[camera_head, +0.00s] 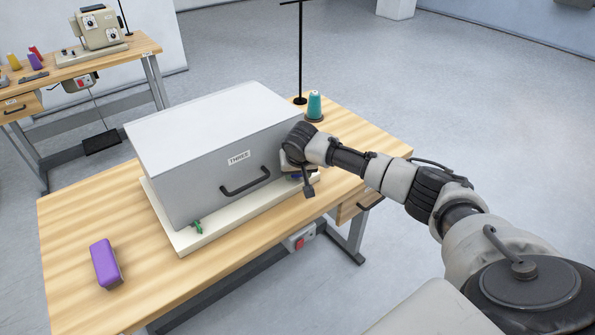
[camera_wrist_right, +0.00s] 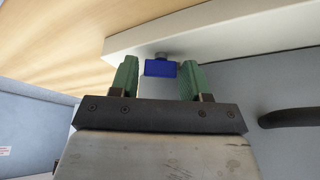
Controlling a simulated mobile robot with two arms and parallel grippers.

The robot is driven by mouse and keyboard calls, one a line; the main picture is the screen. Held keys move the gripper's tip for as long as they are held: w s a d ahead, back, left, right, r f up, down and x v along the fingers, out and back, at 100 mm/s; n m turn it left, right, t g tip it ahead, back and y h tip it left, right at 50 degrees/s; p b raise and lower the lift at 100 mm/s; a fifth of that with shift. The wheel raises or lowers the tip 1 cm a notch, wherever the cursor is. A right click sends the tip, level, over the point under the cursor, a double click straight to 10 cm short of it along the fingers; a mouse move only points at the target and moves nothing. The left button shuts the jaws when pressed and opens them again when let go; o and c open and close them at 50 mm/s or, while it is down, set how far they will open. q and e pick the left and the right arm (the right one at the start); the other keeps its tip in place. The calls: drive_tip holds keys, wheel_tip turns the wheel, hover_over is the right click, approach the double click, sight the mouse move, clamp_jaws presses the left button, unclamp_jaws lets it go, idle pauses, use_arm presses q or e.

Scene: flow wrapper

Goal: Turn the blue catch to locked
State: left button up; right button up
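The blue catch (camera_wrist_right: 160,69) sits at the edge of the cream base (camera_wrist_right: 220,42) in the right wrist view, on a small grey pivot. My right gripper (camera_wrist_right: 160,78) is open, its two green fingers on either side of the catch with gaps visible. In the head view my right gripper (camera_head: 293,174) is at the right front corner of the grey cover (camera_head: 200,178) labelled "THREE". It mostly hides the blue catch (camera_head: 293,179) there. A green catch (camera_head: 197,226) is at the left front of the base. My left gripper is not in view.
The cover has a black handle (camera_head: 245,181) left of my right gripper. A purple block (camera_head: 105,264) lies on the wooden table (camera_head: 75,220). A teal thread spool (camera_head: 315,106) stands behind my right wrist. Another bench with a sewing machine (camera_head: 98,28) is at the back left.

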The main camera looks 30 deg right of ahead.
drive_tip(key=shift+f+b, duration=0.15)
drive_tip(key=shift+b, duration=0.45)
drive_tip(key=shift+s+r+n+y+b, duration=0.1)
drive_tip(key=shift+r+n+y+b, duration=0.3)
drive_tip(key=shift+n+b, duration=0.4)
drive_tip(key=p+v, duration=0.1)
drive_tip(key=v, duration=0.9)
drive_tip(key=s+a+f+n, duration=0.1)
drive_tip(key=s+a+f, duration=0.1)
drive_tip(key=a+f, duration=0.1)
drive_tip(key=s+a+f+n+y, duration=0.1)
drive_tip(key=s+a+f+n, duration=0.1)
drive_tip(key=a, duration=0.3)
drive_tip(key=s+a+f+n, duration=0.1)
drive_tip(key=s+a+f, duration=0.2)
drive_tip(key=a+f, duration=0.1)
drive_tip(key=shift+a+f, duration=0.1)
drive_tip(key=shift+f, duration=0.1)
drive_tip(key=s+a+f+n+y, duration=0.1)
drive_tip(key=s+a+f, duration=0.1)
drive_tip(key=s, duration=0.3)
drive_tip(key=s+a+f+n+y, duration=0.1)
drive_tip(key=s+a+f, duration=0.2)
drive_tip(key=s+a, duration=0.2)
drive_tip(key=shift+s+n, duration=0.3)
drive_tip(key=shift+s, duration=0.45)
drive_tip(key=shift+c, duration=0.5)
